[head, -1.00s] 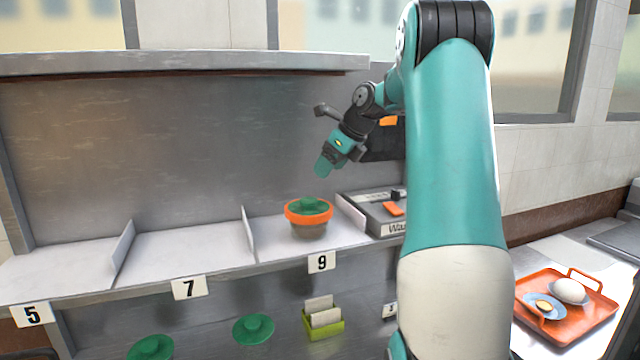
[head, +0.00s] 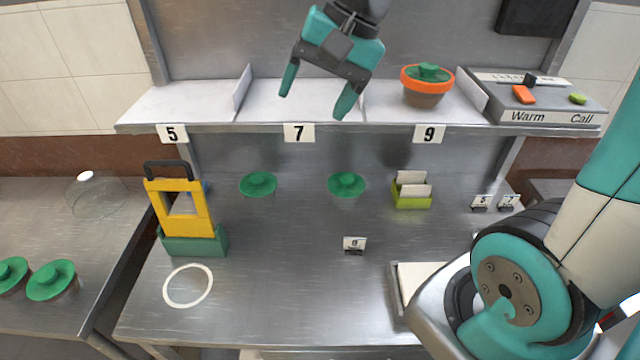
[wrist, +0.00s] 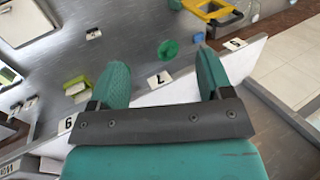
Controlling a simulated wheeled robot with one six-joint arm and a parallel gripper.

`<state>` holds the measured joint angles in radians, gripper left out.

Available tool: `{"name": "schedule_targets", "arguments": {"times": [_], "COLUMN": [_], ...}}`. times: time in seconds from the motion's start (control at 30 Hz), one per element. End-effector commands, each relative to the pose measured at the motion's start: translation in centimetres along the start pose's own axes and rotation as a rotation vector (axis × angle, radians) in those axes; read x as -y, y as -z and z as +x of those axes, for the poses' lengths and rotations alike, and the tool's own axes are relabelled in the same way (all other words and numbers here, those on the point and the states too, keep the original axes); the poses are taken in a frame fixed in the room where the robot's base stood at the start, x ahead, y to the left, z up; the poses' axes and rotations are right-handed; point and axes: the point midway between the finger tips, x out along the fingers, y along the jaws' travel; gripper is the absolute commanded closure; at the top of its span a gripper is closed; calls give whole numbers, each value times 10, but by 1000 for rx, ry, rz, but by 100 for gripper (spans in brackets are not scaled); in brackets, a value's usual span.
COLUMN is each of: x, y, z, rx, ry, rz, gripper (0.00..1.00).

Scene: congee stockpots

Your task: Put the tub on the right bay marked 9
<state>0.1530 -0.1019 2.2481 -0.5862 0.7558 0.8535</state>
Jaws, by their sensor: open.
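A tub (head: 426,90) with an orange rim and a green lid stands upright on the shelf bay above the label 9 (head: 429,134), the rightmost of the numbered bays. Nothing touches it. The tub does not show clearly in the wrist view.
A divider (head: 472,88) and a Warm/Call box (head: 540,98) stand right of the tub. On the counter are green-lidded tubs (head: 258,184), a card holder (head: 412,192), a yellow-and-green stand (head: 185,215) and a white ring (head: 188,286).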

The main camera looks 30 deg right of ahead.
Motion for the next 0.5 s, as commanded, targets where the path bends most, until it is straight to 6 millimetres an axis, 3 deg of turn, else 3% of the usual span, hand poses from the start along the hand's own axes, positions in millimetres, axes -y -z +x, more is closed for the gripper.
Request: {"name": "schedule_targets", "arguments": {"times": [0.03, 0.1, 0.2, 0.33, 0.5], "x": [4, 1, -8, -21, -24], "y": [-35, -75, -117, -148, -159], "z": [10, 21, 32, 38, 41], "rx": [40, 87, 146, 194, 211], "ry": [-14, -25, -29, -25, -21], "rz": [-204, -478, -793, -1042, -1132], "gripper": [27, 27, 27, 27, 27]}}
